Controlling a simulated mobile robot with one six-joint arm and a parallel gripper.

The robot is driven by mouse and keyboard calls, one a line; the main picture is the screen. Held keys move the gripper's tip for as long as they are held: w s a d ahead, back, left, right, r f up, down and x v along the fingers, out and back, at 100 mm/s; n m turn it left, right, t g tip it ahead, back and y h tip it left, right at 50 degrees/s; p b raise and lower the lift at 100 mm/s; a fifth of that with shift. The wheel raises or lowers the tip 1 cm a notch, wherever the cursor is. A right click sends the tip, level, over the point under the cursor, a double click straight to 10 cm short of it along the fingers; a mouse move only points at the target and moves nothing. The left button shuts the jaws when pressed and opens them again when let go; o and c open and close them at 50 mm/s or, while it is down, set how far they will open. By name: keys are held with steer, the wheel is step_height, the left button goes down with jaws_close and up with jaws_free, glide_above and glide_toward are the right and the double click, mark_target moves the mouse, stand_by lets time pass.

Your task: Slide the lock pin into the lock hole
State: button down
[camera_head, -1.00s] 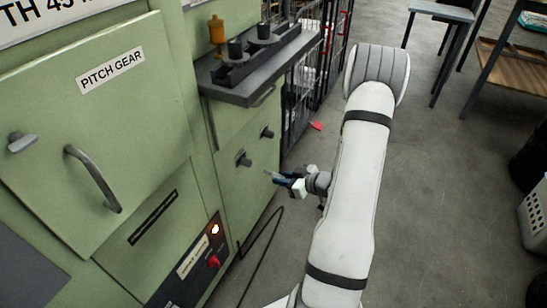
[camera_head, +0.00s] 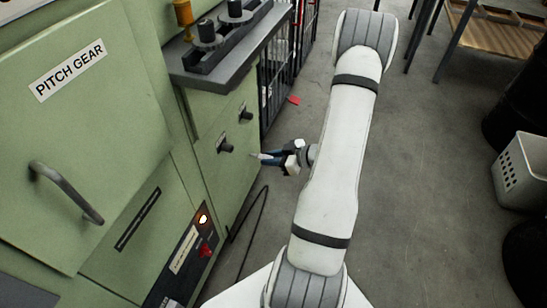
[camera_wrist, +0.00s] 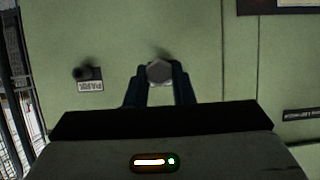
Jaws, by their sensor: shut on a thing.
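My gripper (camera_head: 272,157) is shut on a grey pin (camera_head: 255,155) whose tip points left at the green cabinet panel (camera_head: 232,172). In the wrist view the pin shows end-on as a grey hexagonal head (camera_wrist: 159,72) between the dark fingers of my gripper (camera_wrist: 159,88). Two dark knobs stick out of the panel, a nearer one (camera_head: 225,146) and a farther one (camera_head: 245,113). The pin tip is to the right of the nearer knob and looks apart from it. I cannot make out the lock hole; the pin and fingers cover part of the panel in the wrist view.
A dark shelf (camera_head: 222,73) juts out above the panel. A large door marked PITCH GEAR with a curved handle (camera_head: 66,192) is at left. A black cable (camera_head: 250,232) hangs below. Open floor (camera_head: 415,190) lies right of my arm.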

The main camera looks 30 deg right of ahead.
mark_target(257, 155)
steer(key=shift+w+a, duration=0.75)
steer(key=shift+w, duration=0.2)
steer(key=shift+w+a, duration=0.7)
steer(key=shift+w, duration=0.2)
steer(key=shift+p, duration=0.55)
stand_by(0.4)
steer(key=shift+w+a, duration=0.75)
steer(key=shift+w, duration=0.2)
steer(key=shift+w+a, duration=0.7)
steer(key=shift+w, duration=0.2)
steer(key=c, duration=1.2)
jaws_free()
steer(key=shift+o, duration=0.2)
